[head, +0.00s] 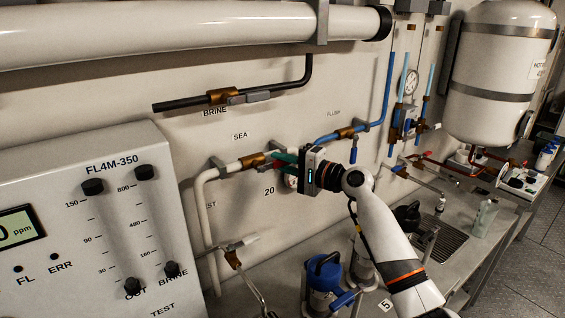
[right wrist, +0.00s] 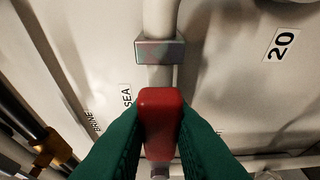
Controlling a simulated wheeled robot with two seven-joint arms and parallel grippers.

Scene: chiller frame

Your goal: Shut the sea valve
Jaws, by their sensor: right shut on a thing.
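The sea valve's brass body (head: 252,160) sits on a white pipe on the wall, below and right of the SEA label (head: 240,136). My right gripper (head: 284,160) is at the valve, just right of the brass body. In the right wrist view its green fingers are shut on the valve's red handle (right wrist: 160,112), one on each side. There the handle overlaps the line of the white pipe (right wrist: 160,18). The fingers and handle hide the valve body in that view. My left gripper is in neither view.
The brine valve (head: 222,96) on a black pipe is above. A brass valve on a blue pipe (head: 345,133) is close on the right. A grey control panel (head: 95,225) stands at left. A blue-topped pump (head: 323,272) stands on the bench below.

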